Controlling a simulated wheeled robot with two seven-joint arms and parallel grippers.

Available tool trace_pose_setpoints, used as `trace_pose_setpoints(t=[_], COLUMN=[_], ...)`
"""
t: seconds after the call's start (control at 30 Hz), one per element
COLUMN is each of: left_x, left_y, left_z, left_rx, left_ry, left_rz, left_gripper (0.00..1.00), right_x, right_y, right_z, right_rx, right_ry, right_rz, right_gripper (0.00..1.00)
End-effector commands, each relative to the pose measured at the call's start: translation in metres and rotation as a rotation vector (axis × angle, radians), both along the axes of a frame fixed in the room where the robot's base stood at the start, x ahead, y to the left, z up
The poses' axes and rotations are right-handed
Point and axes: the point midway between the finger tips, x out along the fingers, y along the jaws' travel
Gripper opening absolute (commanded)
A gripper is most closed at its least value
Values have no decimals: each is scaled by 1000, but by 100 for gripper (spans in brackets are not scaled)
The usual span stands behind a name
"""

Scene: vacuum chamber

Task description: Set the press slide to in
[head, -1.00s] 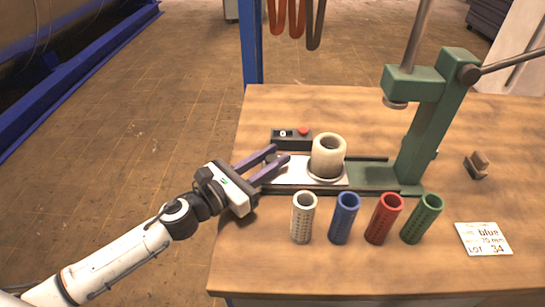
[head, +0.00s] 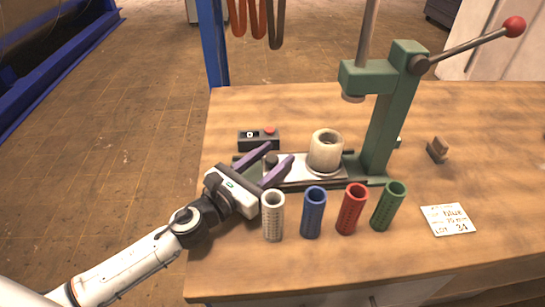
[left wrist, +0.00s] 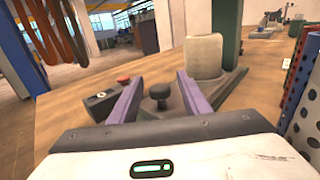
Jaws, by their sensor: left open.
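The green arbor press (head: 378,125) stands on the wooden bench. Its pale slide plate (head: 295,170) lies in the dark rails of the base and carries a thick cream cup (head: 325,152). The cup is close to the press column, slightly left of below the ram (head: 353,97). A dark round knob (head: 270,160) stands at the slide's left end; it also shows in the left wrist view (left wrist: 160,92). My left gripper (head: 281,151) is open, with its purple fingers (left wrist: 160,78) on either side of the knob. Finger contact with it cannot be told. My right gripper is not in view.
White (head: 273,215), blue (head: 313,212), red (head: 351,209) and green (head: 388,206) perforated sleeves stand in front of the press, close to my left gripper. A control box (head: 258,140) with a red button sits behind. A label card (head: 448,220) reads "blue".

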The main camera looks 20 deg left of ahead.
Motion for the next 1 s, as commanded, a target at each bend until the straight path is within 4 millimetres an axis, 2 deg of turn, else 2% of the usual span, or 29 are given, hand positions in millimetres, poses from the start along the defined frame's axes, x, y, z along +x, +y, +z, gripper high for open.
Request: trace_pose_setpoints(t=[0.27,0.7,1.0], left_x=[-7,-77,-97], left_y=[3,27,35], left_z=[-2,-4,-1], left_rx=[2,1,1], left_ry=[2,3,1], left_rz=[0,-1,0], left_gripper=[43,43,43], right_x=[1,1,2], right_y=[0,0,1], right_z=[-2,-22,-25], right_rx=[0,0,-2], right_ry=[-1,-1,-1], right_rz=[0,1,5], right_gripper=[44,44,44])
